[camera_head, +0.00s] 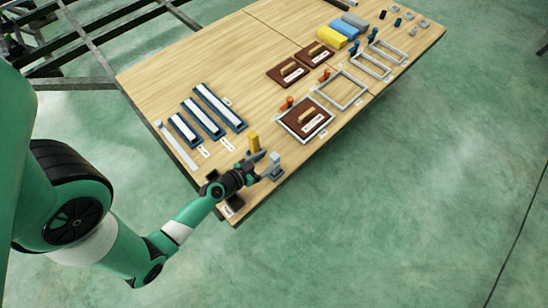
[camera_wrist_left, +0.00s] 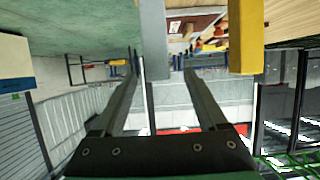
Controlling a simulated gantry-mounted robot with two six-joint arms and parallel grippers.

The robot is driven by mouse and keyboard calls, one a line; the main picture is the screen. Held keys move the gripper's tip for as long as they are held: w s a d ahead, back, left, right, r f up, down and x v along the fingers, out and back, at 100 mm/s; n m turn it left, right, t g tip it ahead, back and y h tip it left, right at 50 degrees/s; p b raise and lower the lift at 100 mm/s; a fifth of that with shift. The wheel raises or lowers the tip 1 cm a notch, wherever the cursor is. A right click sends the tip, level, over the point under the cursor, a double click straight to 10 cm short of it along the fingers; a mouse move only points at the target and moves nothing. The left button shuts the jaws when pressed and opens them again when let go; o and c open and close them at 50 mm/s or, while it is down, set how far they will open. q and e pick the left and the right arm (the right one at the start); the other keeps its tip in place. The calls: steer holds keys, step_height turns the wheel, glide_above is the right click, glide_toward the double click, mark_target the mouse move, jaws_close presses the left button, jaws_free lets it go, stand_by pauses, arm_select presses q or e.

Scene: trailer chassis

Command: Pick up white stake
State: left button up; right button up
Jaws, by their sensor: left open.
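A pale grey-white stake (camera_head: 275,161) stands upright near the front corner of the wooden table. In the left wrist view it shows as a long grey bar (camera_wrist_left: 153,40) in the gap between the fingers. My left gripper (camera_head: 260,166) is open beside the stake, with its fingers pointing toward it. In the left wrist view the gripper (camera_wrist_left: 164,85) has its two fingers spread wide. I cannot tell whether either finger touches the stake. A yellow stake (camera_head: 253,142) stands just behind it, and also shows in the left wrist view (camera_wrist_left: 246,38). My right gripper is not in view.
The wooden table (camera_head: 170,87) holds blue-edged trays (camera_head: 203,119), a white strip (camera_head: 176,146), brown boards with handles (camera_head: 288,71) and grey frames (camera_head: 342,90). A dark block (camera_head: 232,205) sits at the table's near corner. Green floor (camera_head: 400,220) lies beyond the edge.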

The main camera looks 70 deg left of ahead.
mark_target(271, 159)
arm_select(q)
steer(key=x, duration=0.4)
steer(key=shift+d+r, duration=0.15)
steer(key=shift+r, duration=0.05)
steer(key=shift+s, duration=0.1)
steer(key=shift+c, duration=0.9)
jaws_close()
